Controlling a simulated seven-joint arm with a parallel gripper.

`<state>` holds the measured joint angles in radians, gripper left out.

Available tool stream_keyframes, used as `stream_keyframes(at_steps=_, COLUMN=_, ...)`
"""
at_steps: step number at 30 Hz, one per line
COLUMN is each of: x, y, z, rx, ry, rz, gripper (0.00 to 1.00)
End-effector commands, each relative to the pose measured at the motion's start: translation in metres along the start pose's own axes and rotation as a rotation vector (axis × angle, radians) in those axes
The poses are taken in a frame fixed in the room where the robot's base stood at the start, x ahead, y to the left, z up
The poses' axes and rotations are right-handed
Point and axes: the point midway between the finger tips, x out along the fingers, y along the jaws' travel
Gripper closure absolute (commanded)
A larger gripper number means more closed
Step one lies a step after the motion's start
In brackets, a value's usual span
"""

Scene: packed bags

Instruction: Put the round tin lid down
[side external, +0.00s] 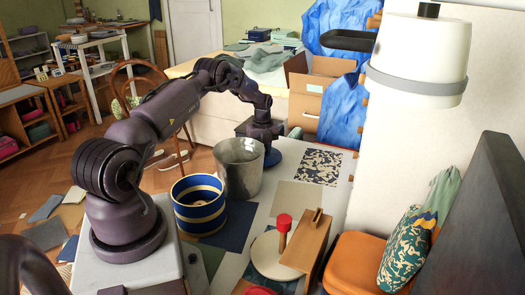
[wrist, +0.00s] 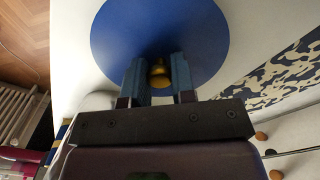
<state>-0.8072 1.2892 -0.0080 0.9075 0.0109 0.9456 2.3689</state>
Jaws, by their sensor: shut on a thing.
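The round tin lid (wrist: 160,28) is a blue disc with a small gold knob (wrist: 160,74) at its middle. In the wrist view my gripper (wrist: 159,84) has its two fingers on either side of the knob, shut on it. In the side view the lid (side external: 274,157) shows partly under my gripper (side external: 266,142), just right of the grey bucket, over the far part of the white table. I cannot tell whether the lid touches the table. A blue tin with cream and gold bands (side external: 199,211) stands nearer, without a lid on it.
A grey metal bucket (side external: 238,172) stands close left of my gripper. A black-and-cream patterned mat (side external: 319,167) lies right of the lid.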

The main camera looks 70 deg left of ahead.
Motion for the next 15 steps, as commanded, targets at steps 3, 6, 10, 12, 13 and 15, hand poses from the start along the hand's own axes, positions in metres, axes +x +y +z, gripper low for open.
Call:
stream_keyframes(at_steps=3, x=0.0044, y=-0.0005, z=0.0003, rx=0.000, ry=-0.002, rz=-0.002, gripper=0.99)
stream_keyframes(at_steps=6, x=0.0039, y=-0.0005, z=0.0002, rx=0.000, ry=-0.001, rz=-0.002, gripper=0.99)
stream_keyframes(at_steps=10, x=0.0058, y=-0.0003, z=0.0001, rx=0.000, ry=-0.001, rz=-0.001, gripper=0.99)
stream_keyframes(at_steps=12, x=0.0075, y=-0.0004, z=0.0001, rx=0.000, ry=-0.001, rz=-0.001, gripper=0.74)
stream_keyframes(at_steps=13, x=0.0072, y=-0.0004, z=0.0001, rx=0.000, ry=-0.001, rz=-0.001, gripper=0.67)
stream_keyframes(at_steps=15, x=0.0071, y=-0.0004, z=0.0001, rx=0.000, ry=-0.001, rz=-0.001, gripper=0.51)
